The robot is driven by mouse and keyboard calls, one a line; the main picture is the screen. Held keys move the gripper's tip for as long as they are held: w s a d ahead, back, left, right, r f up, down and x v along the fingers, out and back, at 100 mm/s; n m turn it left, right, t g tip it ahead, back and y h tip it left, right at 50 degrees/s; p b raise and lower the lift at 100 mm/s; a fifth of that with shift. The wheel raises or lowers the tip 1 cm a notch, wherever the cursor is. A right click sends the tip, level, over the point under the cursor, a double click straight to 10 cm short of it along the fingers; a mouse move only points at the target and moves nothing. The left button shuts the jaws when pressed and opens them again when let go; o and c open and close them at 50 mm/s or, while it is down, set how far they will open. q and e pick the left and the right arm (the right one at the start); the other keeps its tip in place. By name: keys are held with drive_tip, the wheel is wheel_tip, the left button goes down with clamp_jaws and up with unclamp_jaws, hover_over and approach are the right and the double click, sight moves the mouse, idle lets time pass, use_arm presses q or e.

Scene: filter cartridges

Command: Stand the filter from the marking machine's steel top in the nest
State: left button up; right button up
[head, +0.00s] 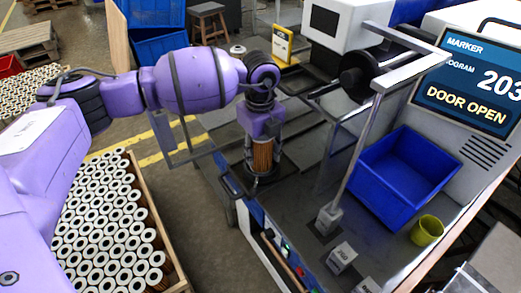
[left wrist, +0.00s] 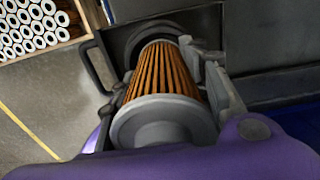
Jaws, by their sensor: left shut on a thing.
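The filter (head: 262,155), with orange-brown pleats and grey end caps, hangs upright below my left gripper (head: 262,150) in the head view. My left gripper is shut on it, with the fingers along its sides. In the left wrist view the filter (left wrist: 163,85) lies between the fingers, its near grey cap toward the camera. Its far end points at a dark round ring, likely the nest (left wrist: 187,46), on a dark plate. The filter hides most of this ring, and I cannot tell whether the end is in it or just above. My right gripper is not in view.
The marking machine's steel top (head: 300,215) carries a blue bin (head: 405,178), a yellow-green cup (head: 427,230) and small labelled blocks (head: 341,257). A slanted metal post (head: 358,150) rises right of my gripper. A crate of filters (head: 163,255) stands at left. The display reads "DOOR OPEN".

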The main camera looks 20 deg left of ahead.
use_arm(q)
drive_tip(key=shift+f, duration=0.2)
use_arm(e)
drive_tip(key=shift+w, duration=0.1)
use_arm(q)
drive_tip(key=shift+f, duration=0.15)
drive_tip(key=o, duration=1.3)
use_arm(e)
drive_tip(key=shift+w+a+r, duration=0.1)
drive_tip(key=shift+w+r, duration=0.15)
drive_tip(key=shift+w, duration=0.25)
use_arm(q)
drive_tip(key=shift+r, duration=0.25)
wheel_tip(320, 180, up, 7)
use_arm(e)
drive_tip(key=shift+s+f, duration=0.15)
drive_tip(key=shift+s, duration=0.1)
